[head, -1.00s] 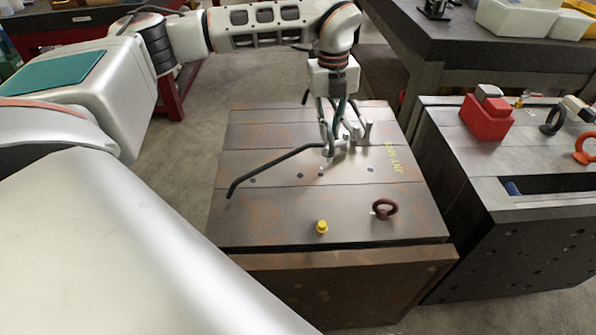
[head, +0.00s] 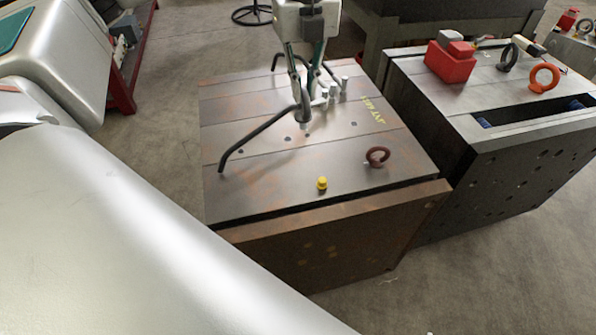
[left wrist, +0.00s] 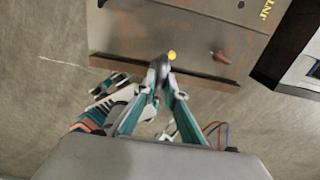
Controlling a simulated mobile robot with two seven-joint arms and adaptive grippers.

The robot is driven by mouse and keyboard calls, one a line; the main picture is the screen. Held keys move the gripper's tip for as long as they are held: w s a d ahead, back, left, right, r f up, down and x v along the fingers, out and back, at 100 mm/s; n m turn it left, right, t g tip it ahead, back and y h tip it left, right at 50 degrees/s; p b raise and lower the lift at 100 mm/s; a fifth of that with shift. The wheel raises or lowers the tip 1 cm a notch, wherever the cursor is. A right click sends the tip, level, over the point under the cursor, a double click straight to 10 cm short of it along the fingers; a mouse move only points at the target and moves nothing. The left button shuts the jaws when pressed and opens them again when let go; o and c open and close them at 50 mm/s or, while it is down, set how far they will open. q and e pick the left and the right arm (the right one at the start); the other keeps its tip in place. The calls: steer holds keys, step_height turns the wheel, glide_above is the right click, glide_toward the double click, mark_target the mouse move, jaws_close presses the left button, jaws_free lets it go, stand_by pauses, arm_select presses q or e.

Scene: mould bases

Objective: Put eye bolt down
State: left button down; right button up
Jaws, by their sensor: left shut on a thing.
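My left gripper (head: 302,100) is shut on a grey eye bolt (head: 305,117), over the middle of the rusty mould base (head: 260,190). The fingers partly hide the bolt; its pale lower end points down near the top face, and I cannot tell if it touches. In the left wrist view the fingers (left wrist: 168,90) close around the grey bolt (left wrist: 160,68), which is blurred. A brown-red eye bolt (head: 377,156) rests on the same top face, front right. It also shows in the left wrist view (left wrist: 220,57). My right gripper is out of view.
A yellow cap (head: 322,183) stands near the front edge. A long bent dark bar (head: 258,135) lies left of the gripper; metal pins (head: 335,90) stand behind. A second mould base (head: 440,110) to the right carries a red block (head: 449,66), a black eye bolt (head: 507,56) and an orange one (head: 544,77).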

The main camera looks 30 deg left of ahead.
arm_select(q)
step_height(320, 180, down, 20)
steer(key=shift+b, duration=0.45)
steer(key=shift+f, duration=0.1)
steer(key=c, duration=2.1)
jaws_free()
steer(key=shift+c, duration=0.2)
steer(key=shift+o, duration=0.2)
